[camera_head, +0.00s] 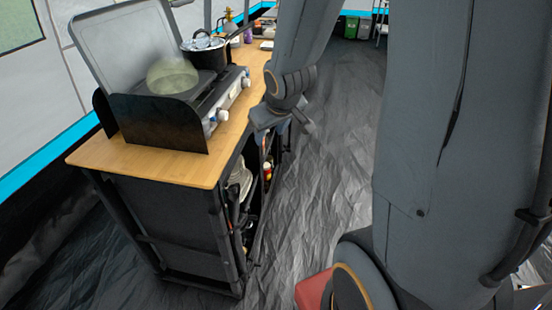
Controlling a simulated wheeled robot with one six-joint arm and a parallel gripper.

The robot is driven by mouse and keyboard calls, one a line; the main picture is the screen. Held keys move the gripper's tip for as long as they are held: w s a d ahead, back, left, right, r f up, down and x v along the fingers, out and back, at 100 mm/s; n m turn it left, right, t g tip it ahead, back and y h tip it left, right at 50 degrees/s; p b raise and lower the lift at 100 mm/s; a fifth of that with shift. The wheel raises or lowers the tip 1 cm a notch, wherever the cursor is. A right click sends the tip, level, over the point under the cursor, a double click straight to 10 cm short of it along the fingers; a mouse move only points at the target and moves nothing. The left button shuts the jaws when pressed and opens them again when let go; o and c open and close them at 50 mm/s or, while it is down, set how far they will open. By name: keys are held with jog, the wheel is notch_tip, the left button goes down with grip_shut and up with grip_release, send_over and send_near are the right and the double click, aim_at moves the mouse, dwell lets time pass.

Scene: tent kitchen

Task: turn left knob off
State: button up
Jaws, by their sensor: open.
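A camping stove with a raised grey lid (125,40) stands on a wooden-topped counter (140,160). Two pale knobs show on its front edge, which faces right: the nearer knob (222,115) and the farther knob (246,83). Seen from the stove's front, the nearer one is on the left. The angle of the knobs is too small to tell. My gripper (283,126) is open and empty, to the right of the stove front and apart from both knobs. It hangs beside the counter's front edge.
A black pot (205,52) stands on the far burner. A translucent greenish dome (172,78) is over the near burner. A black side shield (155,122) closes the stove's near end. Dishes fill the open shelf below. The grey floor (320,180) is clear right of the counter.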

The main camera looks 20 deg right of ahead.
jog(key=s+a+r+g+p, duration=0.1)
jog(key=s+a+g+p, duration=0.1)
jog(key=s, duration=0.5)
jog(key=s+a+r+m+g+p, duration=0.1)
jog(key=s+a+g, duration=0.1)
jog(key=s, duration=0.5)
jog(key=shift+s+a+r+m+p, duration=0.15)
jog(key=shift+s+a+m+p, duration=0.2)
jog(key=shift+a, duration=0.3)
jog(key=shift+s+g, duration=0.15)
jog(key=shift+g, duration=0.15)
jog(key=shift+s+a+g+y, duration=0.15)
jog(key=shift+s+a, duration=0.05)
jog(key=shift+s, duration=0.3)
jog(key=shift+s+a+g+y, duration=0.15)
jog(key=shift+s+a, duration=0.05)
jog(key=shift+s, duration=0.25)
